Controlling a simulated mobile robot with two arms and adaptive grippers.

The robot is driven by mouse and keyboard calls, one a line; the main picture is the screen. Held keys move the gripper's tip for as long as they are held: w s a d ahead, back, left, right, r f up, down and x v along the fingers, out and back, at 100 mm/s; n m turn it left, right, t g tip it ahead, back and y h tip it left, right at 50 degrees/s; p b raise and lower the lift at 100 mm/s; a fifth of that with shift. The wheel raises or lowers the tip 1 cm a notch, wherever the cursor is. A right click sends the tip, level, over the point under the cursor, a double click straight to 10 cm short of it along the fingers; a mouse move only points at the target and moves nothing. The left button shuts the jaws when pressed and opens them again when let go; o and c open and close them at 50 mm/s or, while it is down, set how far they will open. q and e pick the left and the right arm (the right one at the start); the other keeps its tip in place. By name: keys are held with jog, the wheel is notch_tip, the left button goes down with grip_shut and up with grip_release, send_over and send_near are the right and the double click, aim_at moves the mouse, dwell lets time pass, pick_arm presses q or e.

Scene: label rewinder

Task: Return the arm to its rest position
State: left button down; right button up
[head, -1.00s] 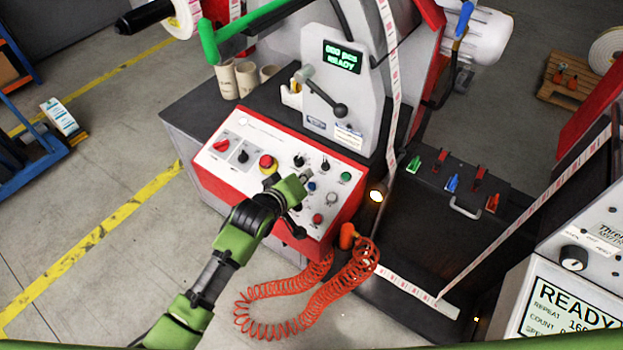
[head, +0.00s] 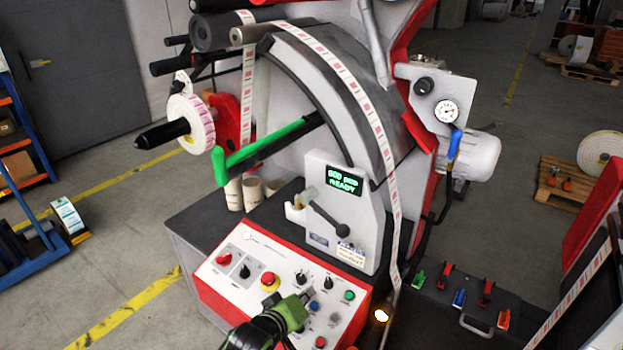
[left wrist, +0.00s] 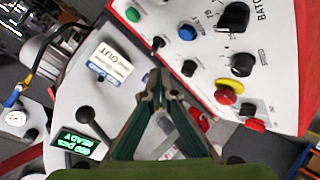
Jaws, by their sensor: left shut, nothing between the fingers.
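My left gripper (head: 304,299) is over the right part of the red-framed control panel (head: 233,283), close to its knobs and buttons. Its fingers are shut with nothing between them. In the left wrist view the fingertips (left wrist: 158,76) meet in front of the panel (left wrist: 281,60) and the light grey machine front. I cannot tell if the fingertips touch the panel. Most of my left arm is below the edge of the head view. My right gripper is not in view.
The green-handled bar (head: 268,145) and the display reading READY (head: 343,180) are above the panel. A red emergency button (head: 268,279) is on the panel. Cardboard cores (head: 252,191) stand on the dark cabinet top. Open floor (head: 118,252) lies to the left.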

pick_arm(q)
jog(key=s+a+f+m+g+y, duration=0.1)
jog(key=s+a+m+g+y, duration=0.1)
jog(key=s+a, duration=0.7)
jog(key=s+a+f+m+g+y, duration=0.1)
jog(key=s+a+m+g, duration=0.2)
jog(key=s, duration=1)
jog(key=s+a+m+g+y, duration=0.1)
jog(key=s+a+g+y, duration=0.1)
jog(key=s+a, duration=0.75)
jog(key=s+d+f+g+b, duration=0.1)
jog(key=s+f+b, duration=0.15)
jog(key=f, duration=1.35)
jog(key=s+d+f+g+b, duration=0.1)
jog(key=f+b, duration=0.2)
jog(key=f, duration=1.2)
jog(key=s+a+f+b, duration=0.1)
jog(key=s+f+b, duration=0.1)
jog(key=s+f, duration=0.6)
jog(key=s+a+f+g+b, duration=0.1)
jog(key=s+a+f+b, duration=0.1)
jog(key=s+f, duration=0.7)
notch_tip(320, 180, down, 4)
jog(key=shift+f+m, duration=0.2)
jog(key=shift+m, duration=0.2)
jog(key=shift+a, duration=0.1)
